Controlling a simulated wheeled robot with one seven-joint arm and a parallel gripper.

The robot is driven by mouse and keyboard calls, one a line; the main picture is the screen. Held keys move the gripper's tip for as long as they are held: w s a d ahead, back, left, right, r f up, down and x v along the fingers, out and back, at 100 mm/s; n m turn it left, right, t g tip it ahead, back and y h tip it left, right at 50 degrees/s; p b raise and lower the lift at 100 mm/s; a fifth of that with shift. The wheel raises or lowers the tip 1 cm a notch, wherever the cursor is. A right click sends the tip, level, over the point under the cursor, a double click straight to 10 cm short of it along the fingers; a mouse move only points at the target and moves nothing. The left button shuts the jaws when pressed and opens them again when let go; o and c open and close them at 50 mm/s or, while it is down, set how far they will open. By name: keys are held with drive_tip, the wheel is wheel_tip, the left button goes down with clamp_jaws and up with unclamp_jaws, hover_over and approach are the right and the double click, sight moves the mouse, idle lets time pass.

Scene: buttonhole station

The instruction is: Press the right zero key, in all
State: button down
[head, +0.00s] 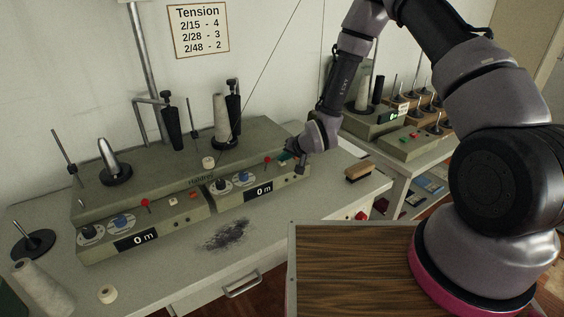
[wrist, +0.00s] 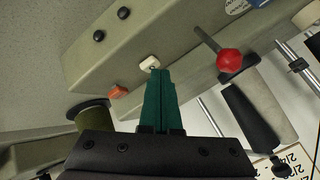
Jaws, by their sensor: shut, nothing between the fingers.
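The winder's right unit has a display reading 0 m (head: 259,191); the left unit's display (head: 136,240) also reads 0 m. In the wrist view, a white key (wrist: 149,63) and an orange-red key (wrist: 118,92) sit on the sloped panel. No zero marking is legible on either. My gripper (wrist: 158,74) is shut and empty, its green fingertips right at the white key. I cannot tell whether they touch it. In the head view my gripper (head: 284,156) is over the right unit's right end and hides its keys.
A red-knobbed lever (wrist: 229,61) stands right of my fingers in the wrist view. A thread cone (head: 221,118) and black tensioners stand behind the units. A brush (head: 358,173) lies on the bench at right.

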drive_tip(key=shift+r, duration=0.95)
wheel_tip(320, 180, up, 5)
idle(0.5)
idle(0.4)
